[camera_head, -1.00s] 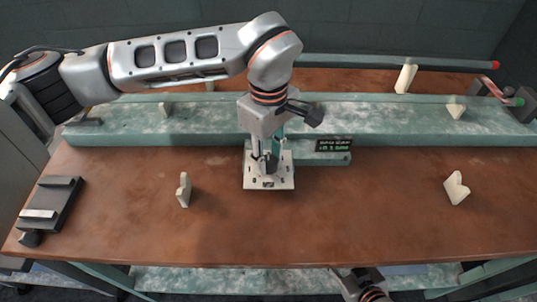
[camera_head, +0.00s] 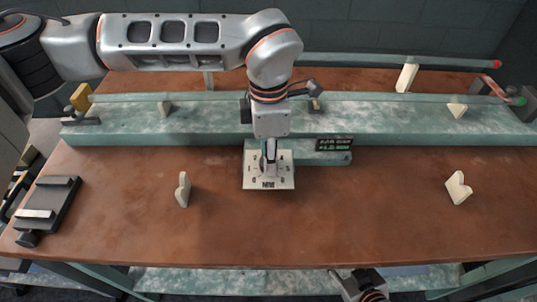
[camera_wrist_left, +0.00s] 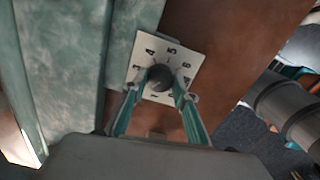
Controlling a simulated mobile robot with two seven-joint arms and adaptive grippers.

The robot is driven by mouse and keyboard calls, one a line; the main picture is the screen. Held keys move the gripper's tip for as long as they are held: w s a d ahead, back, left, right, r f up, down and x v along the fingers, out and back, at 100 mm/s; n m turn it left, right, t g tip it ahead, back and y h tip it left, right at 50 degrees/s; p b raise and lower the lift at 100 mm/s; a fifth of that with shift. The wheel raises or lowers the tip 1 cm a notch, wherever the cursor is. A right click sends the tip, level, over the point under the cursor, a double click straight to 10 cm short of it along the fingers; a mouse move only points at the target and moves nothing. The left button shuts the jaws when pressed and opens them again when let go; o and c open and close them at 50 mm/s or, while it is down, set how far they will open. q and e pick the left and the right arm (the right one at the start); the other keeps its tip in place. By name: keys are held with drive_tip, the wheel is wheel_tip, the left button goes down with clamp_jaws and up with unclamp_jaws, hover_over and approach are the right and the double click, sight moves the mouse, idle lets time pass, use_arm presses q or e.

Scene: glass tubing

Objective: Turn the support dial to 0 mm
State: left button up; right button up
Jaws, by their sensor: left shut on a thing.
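The support dial is a white square plate (camera_head: 284,183) with dark numbers, lying flat on the table against the green rail. Its dark round knob (camera_wrist_left: 160,77) shows in the left wrist view between my fingers. My left gripper (camera_head: 270,156) points down over the plate and is shut on the knob; it also shows in the left wrist view (camera_wrist_left: 158,88). The numbers 3, 4 and 5 are readable around the knob there; others are partly hidden by the fingers. A part of my right arm (camera_head: 362,284) shows at the bottom edge; its gripper's jaws cannot be made out.
A small black display (camera_head: 335,144) with green text, too small to read surely, stands right of the dial. Cream V-shaped supports stand left (camera_head: 183,189) and right (camera_head: 458,188). A dark device (camera_head: 48,204) lies at the left. The table front is clear.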

use_arm(q)
drive_tip(key=n, duration=0.4)
drive_tip(key=shift+n, duration=0.3)
drive_tip(key=n, duration=0.3)
drive_tip(key=shift+n+b, duration=0.3)
drive_tip(key=shift+b, duration=0.05)
drive_tip(key=n, duration=0.4)
drive_tip(key=shift+n, duration=2.2)
drive_tip(key=o, duration=1.1)
drive_tip(key=shift+r, duration=0.1)
